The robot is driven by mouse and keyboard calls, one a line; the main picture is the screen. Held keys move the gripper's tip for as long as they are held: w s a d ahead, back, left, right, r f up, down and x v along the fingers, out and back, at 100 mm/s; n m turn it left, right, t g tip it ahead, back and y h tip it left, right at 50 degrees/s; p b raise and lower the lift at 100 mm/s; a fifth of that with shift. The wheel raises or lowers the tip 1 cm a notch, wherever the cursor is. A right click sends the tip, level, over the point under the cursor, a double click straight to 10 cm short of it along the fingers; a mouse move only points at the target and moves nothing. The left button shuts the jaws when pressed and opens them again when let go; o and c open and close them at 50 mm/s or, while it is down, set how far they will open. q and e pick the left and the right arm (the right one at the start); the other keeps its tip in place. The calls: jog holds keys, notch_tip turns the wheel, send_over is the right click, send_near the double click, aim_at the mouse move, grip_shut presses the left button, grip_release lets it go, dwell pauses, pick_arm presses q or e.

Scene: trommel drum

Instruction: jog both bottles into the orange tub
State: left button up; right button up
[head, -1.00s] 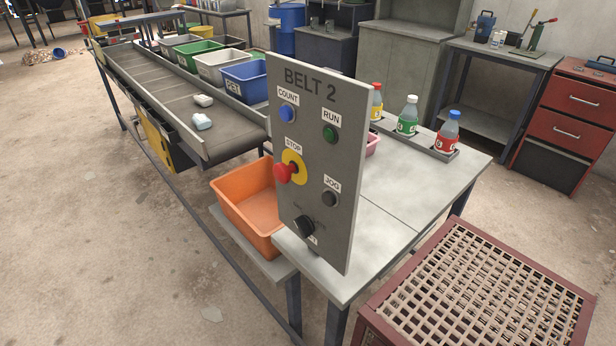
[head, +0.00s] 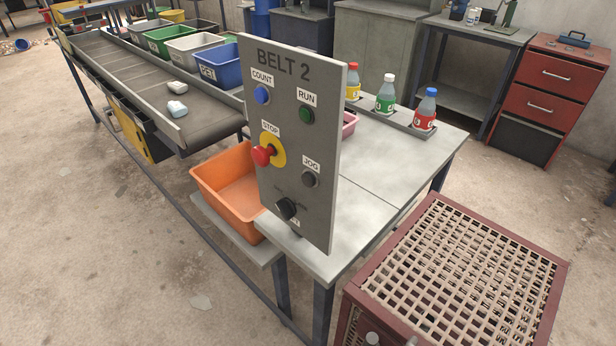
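Two small pale bottles lie on the dark conveyor belt (head: 155,85) near its front end: a white one (head: 176,88) and, nearer the end, a pale bluish one (head: 177,109). The orange tub (head: 213,197) sits below the belt's end on a low shelf; the part of its inside that shows is empty. The grey BELT 2 panel (head: 290,225) stands in front of the tub's right side. It carries a dark JOG button (head: 310,179), a green RUN button (head: 307,115), a blue COUNT button (head: 262,95) and a red STOP knob (head: 264,155). Neither gripper is visible.
A grey table (head: 400,160) right of the panel holds several capped bottles in a rack, including a red-labelled one (head: 425,110). A red-framed lattice crate (head: 460,265) stands at front right. Coloured bins line the belt, including a blue one (head: 222,66). The left floor is open.

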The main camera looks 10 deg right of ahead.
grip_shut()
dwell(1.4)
